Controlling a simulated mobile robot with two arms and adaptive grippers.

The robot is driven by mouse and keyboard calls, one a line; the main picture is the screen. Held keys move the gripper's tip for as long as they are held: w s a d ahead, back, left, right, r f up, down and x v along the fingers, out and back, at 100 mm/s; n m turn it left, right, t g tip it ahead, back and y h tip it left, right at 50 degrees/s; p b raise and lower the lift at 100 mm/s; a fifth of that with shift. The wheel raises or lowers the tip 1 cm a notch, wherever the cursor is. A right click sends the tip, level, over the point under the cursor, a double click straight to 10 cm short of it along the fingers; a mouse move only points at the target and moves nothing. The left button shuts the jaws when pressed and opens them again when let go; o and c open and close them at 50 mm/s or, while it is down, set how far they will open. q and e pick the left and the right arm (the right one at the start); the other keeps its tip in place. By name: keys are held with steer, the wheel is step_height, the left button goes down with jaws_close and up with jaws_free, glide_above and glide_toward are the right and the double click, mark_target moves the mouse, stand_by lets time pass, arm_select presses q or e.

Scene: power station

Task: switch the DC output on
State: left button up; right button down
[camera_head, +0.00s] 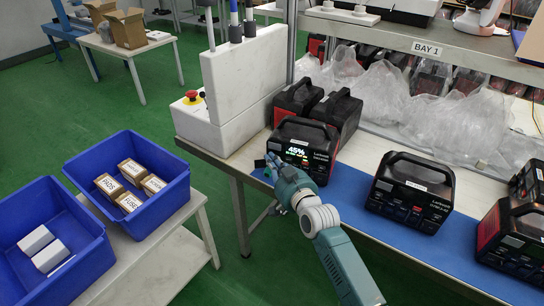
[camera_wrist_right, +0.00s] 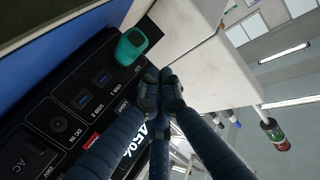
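A black and red power station (camera_head: 303,148) stands at the left end of the blue mat, its display lit and reading 45%. My right gripper (camera_head: 274,168) is at the lower left of its front. In the right wrist view, the gripper's fingers (camera_wrist_right: 161,88) are drawn together with nothing seen between them, close to the front panel (camera_wrist_right: 75,95). The panel shows labels AC, DC IN, USB 1, USB 2 and LIGHT. A teal rounded piece (camera_wrist_right: 133,44) sits at the panel's end beyond the fingertips. I cannot make out the DC output switch. My left gripper is not in view.
A white cabinet (camera_head: 243,80) with a red emergency button (camera_head: 193,97) stands just left of the power station. Another power station (camera_head: 411,190) stands to the right on the blue mat (camera_head: 350,200). Blue bins (camera_head: 128,185) are on a side table at the left.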

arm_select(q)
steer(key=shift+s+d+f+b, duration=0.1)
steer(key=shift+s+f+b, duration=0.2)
arm_select(e)
steer(key=shift+w+d, duration=0.45)
steer(key=shift+w, duration=0.15)
stand_by(0.7)
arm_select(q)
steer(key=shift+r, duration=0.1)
arm_select(e)
steer(key=shift+s, duration=0.1)
